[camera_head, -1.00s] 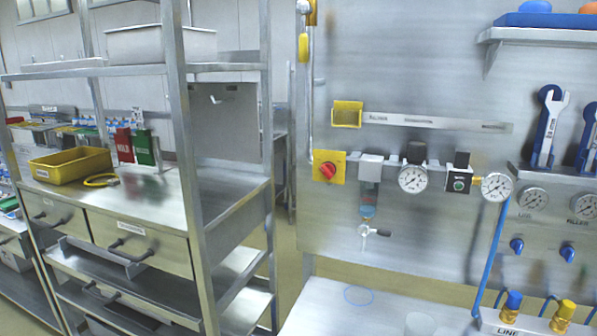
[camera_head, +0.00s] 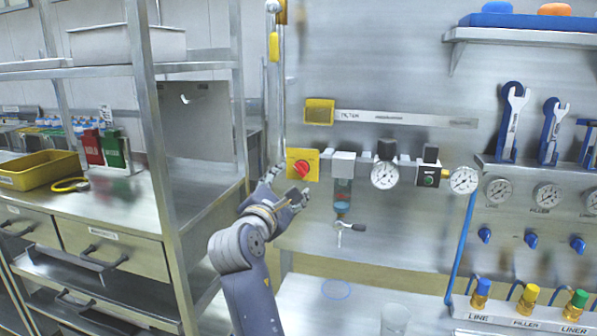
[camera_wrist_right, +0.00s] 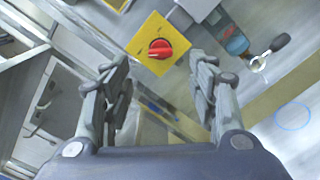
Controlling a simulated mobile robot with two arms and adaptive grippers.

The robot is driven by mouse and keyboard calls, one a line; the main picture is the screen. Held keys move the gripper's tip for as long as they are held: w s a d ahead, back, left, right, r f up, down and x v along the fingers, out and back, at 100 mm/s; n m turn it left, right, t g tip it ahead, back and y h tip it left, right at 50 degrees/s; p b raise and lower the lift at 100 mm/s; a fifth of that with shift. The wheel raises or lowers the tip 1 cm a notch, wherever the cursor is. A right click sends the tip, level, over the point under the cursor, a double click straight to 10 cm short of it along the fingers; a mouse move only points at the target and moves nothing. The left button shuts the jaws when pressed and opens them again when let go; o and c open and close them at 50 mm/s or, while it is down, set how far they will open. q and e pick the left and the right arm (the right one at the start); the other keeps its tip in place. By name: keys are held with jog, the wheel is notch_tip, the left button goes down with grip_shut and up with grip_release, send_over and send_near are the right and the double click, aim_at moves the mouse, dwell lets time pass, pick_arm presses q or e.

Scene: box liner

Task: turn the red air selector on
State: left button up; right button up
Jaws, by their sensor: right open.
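The red air selector (camera_head: 301,169) is a red knob on a square yellow plate (camera_head: 311,158), fixed to the grey metal panel at the left end of a row of air fittings. In the right wrist view the red knob (camera_wrist_right: 160,48) sits ahead of and between my fingers, slightly beyond the fingertips. My right gripper (camera_head: 284,185) is open just below and left of the plate in the head view. Its two fingers (camera_wrist_right: 158,78) are spread wide with nothing between them. I cannot tell whether a fingertip touches the plate. My left gripper is not in view.
A filter bowl (camera_head: 342,190) with a small valve hangs right of the selector, with pressure gauges (camera_head: 385,175) beyond. A metal shelf rack (camera_head: 150,150) stands at left. A vertical pipe (camera_head: 280,90) runs above the plate's left side.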

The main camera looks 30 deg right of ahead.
aim_at(300, 170)
jog(key=p+x, duration=0.2)
jog(key=x, duration=0.7)
jog(key=shift+w+d+p, duration=0.2)
jog(key=shift+w+p, duration=0.1)
jog(key=shift+p, duration=0.05)
jog(key=shift+f, duration=0.1)
jog(key=c, duration=1.1)
